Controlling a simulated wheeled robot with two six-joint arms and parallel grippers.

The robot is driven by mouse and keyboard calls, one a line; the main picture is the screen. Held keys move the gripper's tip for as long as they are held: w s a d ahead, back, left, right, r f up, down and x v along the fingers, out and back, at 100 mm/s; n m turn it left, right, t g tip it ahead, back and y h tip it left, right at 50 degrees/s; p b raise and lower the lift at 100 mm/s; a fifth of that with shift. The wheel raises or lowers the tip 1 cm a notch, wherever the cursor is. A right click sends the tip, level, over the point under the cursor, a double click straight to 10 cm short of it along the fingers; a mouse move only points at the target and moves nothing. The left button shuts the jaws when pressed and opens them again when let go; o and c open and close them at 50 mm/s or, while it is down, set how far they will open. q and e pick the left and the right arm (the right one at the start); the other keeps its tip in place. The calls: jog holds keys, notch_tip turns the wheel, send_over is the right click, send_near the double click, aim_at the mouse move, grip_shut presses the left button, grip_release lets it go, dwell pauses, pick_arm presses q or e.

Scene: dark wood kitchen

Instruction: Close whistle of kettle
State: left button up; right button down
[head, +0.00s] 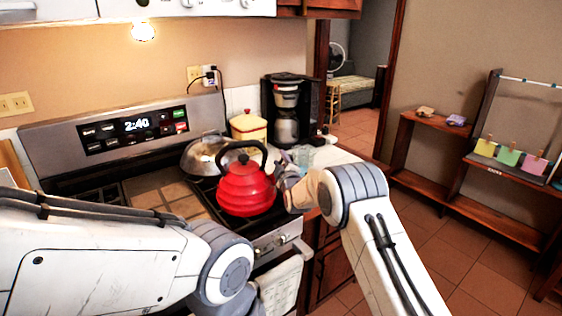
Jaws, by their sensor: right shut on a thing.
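The red kettle (246,190) stands upright on the front right of the stove top, its black handle (243,150) arched over the lid. My right gripper (283,178) is at the kettle's right side, at the spout end, and is shut on part of it. The spout tip and whistle are mostly hidden by the gripper, so I cannot tell the whistle's position. My left arm comes in from the lower left and its wrist is bent down in front of the stove. My left gripper is not in view.
A domed metal pan lid (208,155) sits behind the kettle. A yellow canister (248,127) and a black coffee maker (287,110) stand on the counter behind. A towel (279,287) hangs on the oven front. Floor is open to the right.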

jog(key=shift+f+m+b, duration=0.15)
jog(key=shift+m+b, duration=0.45)
jog(key=shift+b, duration=0.35)
jog(key=m+b, duration=0.4)
jog(key=b, duration=0.1)
jog(key=m+b, duration=0.2)
jog(key=shift+w+d+m+b, duration=0.1)
jog(key=shift+d+m+b, duration=0.25)
jog(key=shift+m, duration=0.05)
jog(key=shift+d+r+m+b, duration=0.15)
jog(key=shift+r+m+b, duration=0.05)
jog(key=shift+m+b, duration=0.7)
jog(key=shift+d+r+m+b, duration=0.1)
jog(key=shift+r+m+b, duration=0.1)
jog(key=shift+m+b, duration=0.7)
jog(key=shift+m, duration=0.3)
jog(key=shift+c, duration=2.4)
grip_release()
